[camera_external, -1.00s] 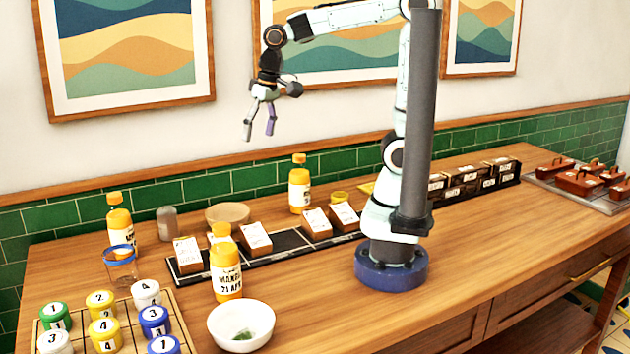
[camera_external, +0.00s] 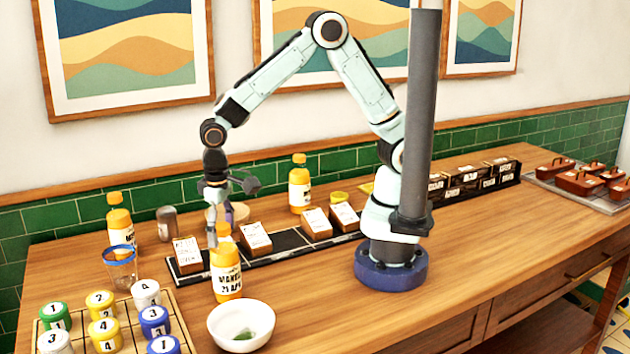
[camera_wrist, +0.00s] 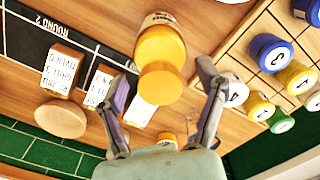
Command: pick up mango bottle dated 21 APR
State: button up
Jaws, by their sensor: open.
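The mango bottle (camera_external: 226,274) is yellow with a white label reading MANGO 21 APR.
A blue-rimmed glass (camera_external: 121,268) and numbered jars on a board (camera_external: 172,300) are at the left. A dark strip (camera_external: 280,255) with labelled blocks runs behind. Open table lies right of the bowl.

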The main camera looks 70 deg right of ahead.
grip_shut()
dwell(0.4)
